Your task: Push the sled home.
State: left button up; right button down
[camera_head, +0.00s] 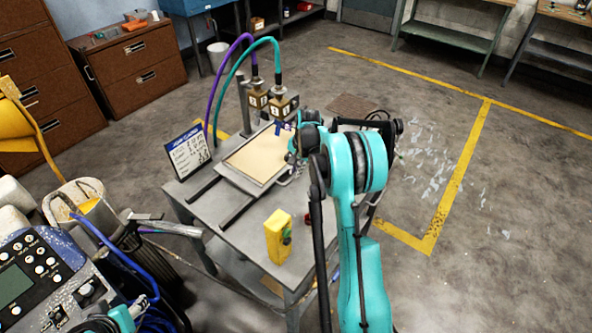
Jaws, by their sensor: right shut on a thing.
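The sled (231,177) is a flat frame carrying a tan panel (256,161). It sits on dark rails (238,212) on a grey metal table (217,226). Two spray heads (272,104) with purple and teal hoses stand at the sled's far end. My right gripper (293,163) is at the sled's right edge, shut on a part of it there. My own teal arm partly covers the fingers, so the exact grip is hidden. My left gripper does not show.
A yellow control box (278,237) stands on the table's near corner. A small sign (188,151) stands at its left edge. A striper machine with a control panel (32,275) fills the lower left. Open floor (480,220) with yellow lines lies to the right.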

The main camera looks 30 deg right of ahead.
jog(key=s+a, duration=0.2)
jog(key=a, duration=0.2)
jog(key=s+a, duration=0.2)
jog(key=a, duration=0.3)
jog(key=s+a, duration=0.2)
jog(key=a, duration=0.3)
jog(key=shift+a, duration=0.1)
jog(key=c, duration=1.6)
grip_release()
jog(key=shift+a, duration=0.1)
notch_tip(320, 180, up, 12)
jog(key=s, duration=0.2)
jog(key=shift+d, duration=0.45)
jog(key=shift+f, duration=0.15)
